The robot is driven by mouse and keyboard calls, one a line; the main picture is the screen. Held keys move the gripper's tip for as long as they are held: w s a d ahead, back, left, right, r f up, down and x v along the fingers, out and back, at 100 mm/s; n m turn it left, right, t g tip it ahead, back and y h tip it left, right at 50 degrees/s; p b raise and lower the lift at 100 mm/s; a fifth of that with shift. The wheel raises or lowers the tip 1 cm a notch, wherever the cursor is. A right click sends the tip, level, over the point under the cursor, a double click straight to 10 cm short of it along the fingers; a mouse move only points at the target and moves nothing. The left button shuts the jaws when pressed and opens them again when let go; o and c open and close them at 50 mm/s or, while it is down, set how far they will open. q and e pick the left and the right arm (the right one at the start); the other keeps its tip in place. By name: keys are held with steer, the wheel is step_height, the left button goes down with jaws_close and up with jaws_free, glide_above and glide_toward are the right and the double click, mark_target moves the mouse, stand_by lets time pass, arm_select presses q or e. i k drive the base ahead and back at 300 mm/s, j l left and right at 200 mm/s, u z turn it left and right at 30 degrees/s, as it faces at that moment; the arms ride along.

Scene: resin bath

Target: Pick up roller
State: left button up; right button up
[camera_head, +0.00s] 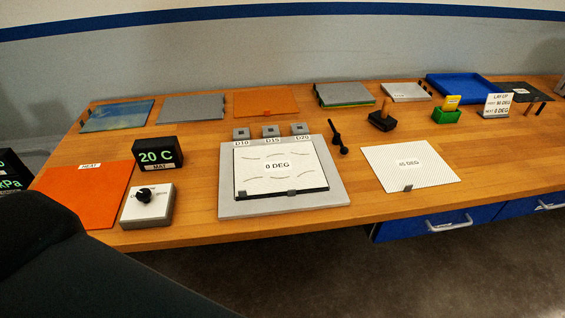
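A slim black tool (338,137) with a rounded knob at its near end lies on the wooden table, just right of the 0 DEG board; it looks like the roller, but it is too small to be sure. A black block with a brown wooden handle (382,119) sits to its right; I cannot tell whether this is the roller instead. Neither of my grippers is in view, and nothing is touching either tool.
The wooden table (205,197) holds the 0 DEG board (232,207), a white 45 DEG sheet (411,166), an orange HEAT mat (85,194), a 20 C display (157,155) and a knob box (147,206). Bare wood surrounds the black tool's right side. Blue drawers (440,225) hang below.

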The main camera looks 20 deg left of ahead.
mark_target(380, 118)
steer(key=i+l+u, duration=0.15)
steer(key=l, duration=0.3)
steer(key=i+l+u, duration=0.1)
steer(key=l, duration=0.4)
steer(key=i+l+u, duration=0.15)
steer(key=l, duration=0.35)
steer(key=i+l+u, duration=0.1)
steer(key=l, duration=0.4)
